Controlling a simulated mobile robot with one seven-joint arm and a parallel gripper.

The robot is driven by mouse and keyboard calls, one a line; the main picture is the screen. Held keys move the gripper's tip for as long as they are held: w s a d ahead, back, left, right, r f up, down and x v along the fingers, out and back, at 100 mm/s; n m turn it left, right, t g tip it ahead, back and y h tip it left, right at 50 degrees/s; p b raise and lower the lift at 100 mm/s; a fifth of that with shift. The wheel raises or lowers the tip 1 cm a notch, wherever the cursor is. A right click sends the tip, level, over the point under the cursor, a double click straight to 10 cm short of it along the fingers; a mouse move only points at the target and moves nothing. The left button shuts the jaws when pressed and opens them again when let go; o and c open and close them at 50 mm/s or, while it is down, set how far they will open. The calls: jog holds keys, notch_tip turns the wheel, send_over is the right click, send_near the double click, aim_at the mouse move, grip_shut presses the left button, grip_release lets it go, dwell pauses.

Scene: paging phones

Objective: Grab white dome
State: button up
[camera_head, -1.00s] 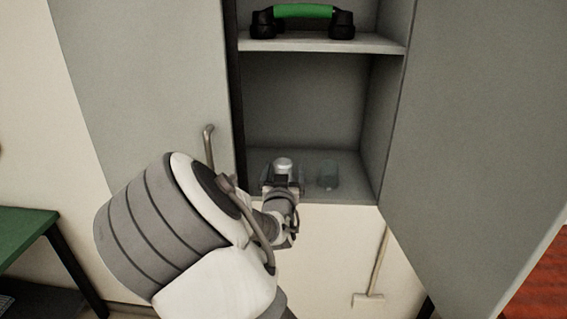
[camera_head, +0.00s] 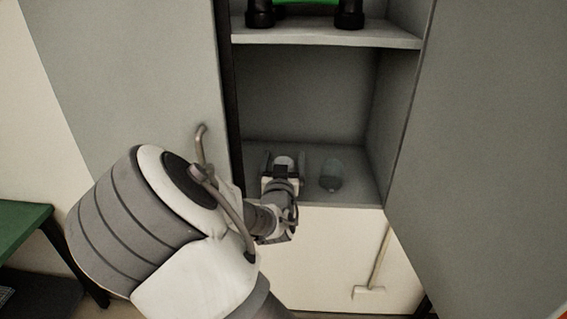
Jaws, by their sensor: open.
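The white dome (camera_head: 284,160) sits on the lower shelf (camera_head: 352,192) of the open cabinet, toward its left side. My gripper (camera_head: 284,162) reaches in over the shelf's front edge, with its fingers pointing into the cabinet. The fingers are open, one on each side of the dome. The gripper body hides the dome's near part, and I cannot tell whether either finger touches it.
A clear glass-like object (camera_head: 331,176) stands just right of my gripper. The upper shelf (camera_head: 330,37) holds a green and black handset (camera_head: 306,3). The open right door (camera_head: 490,150) and the left door's handle (camera_head: 202,150) flank the opening. A green table (camera_head: 22,225) is at left.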

jog(key=c, duration=1.5)
jog(key=shift+o, duration=0.2)
jog(key=shift+r, duration=0.2)
